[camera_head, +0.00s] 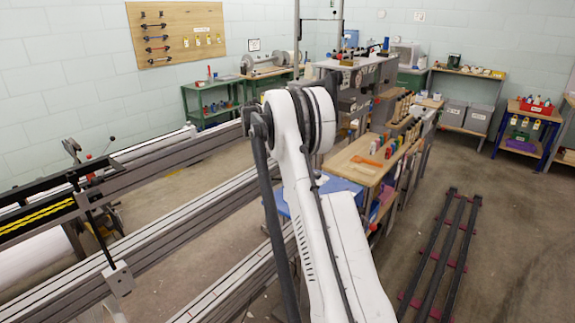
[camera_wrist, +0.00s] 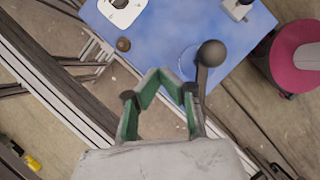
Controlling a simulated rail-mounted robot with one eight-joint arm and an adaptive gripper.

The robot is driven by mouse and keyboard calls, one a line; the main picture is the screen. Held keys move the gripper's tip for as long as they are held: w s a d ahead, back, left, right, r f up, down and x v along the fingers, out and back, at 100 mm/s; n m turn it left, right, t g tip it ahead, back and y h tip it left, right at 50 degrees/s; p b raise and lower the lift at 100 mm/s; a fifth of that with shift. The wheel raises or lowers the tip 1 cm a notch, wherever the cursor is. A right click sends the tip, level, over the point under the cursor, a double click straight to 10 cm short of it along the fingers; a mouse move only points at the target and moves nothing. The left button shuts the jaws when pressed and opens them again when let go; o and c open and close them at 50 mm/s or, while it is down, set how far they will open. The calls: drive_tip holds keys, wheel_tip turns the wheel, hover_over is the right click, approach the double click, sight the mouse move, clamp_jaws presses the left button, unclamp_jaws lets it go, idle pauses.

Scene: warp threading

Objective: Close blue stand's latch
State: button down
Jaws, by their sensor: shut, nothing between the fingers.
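The blue stand's top (camera_wrist: 170,45) fills the upper middle of the wrist view. In the head view a blue surface (camera_head: 345,188), likely the same stand, is partly hidden behind my white arm. A dark ball-ended lever (camera_wrist: 211,53), which may be the latch, rises over the stand beside a round pale base. My gripper (camera_wrist: 160,76) has green-lined fingers, shut and empty, over the stand's near edge. The lever is just right of the fingertips; its lower shaft overlaps the right finger, and I cannot tell whether they touch. My gripper is hidden in the head view.
A white device (camera_wrist: 122,8), a small brown knob (camera_wrist: 123,44) and a grey fitting (camera_wrist: 238,8) are on the blue top. A magenta-and-black stool-like object (camera_wrist: 295,65) stands right. Long grey rails (camera_head: 180,225) run left; a wooden-topped bench (camera_head: 362,158) stands behind my arm.

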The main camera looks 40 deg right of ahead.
drive_tip(key=w+r, duration=0.5)
drive_tip(key=r, duration=0.4)
drive_tip(key=shift+d+p, duration=0.4)
drive_tip(key=shift+a, duration=0.1)
drive_tip(key=s+a+r+m+t, duration=0.35)
drive_tip(key=a+r, duration=0.75)
drive_tip(key=a, duration=0.4)
drive_tip(key=s+a+r+m+t+y, duration=0.15)
drive_tip(key=s+a+r, duration=0.25)
drive_tip(key=s+a, duration=0.75)
drive_tip(key=s+a+f+m+t+y, duration=0.1)
drive_tip(key=s+a+f+m+t, duration=0.25)
drive_tip(key=s+a, duration=0.95)
drive_tip(key=s+a+f+m+y, duration=0.1)
drive_tip(key=s+a+f, duration=0.3)
drive_tip(key=s, duration=0.2)
drive_tip(key=s+a+f+m+t+y, duration=0.1)
drive_tip(key=s+a+f+m, duration=0.1)
drive_tip(key=s+a+f, duration=0.2)
drive_tip(key=s+f, duration=0.1)
drive_tip(key=s, duration=0.2)
drive_tip(key=shift+s, duration=0.3)
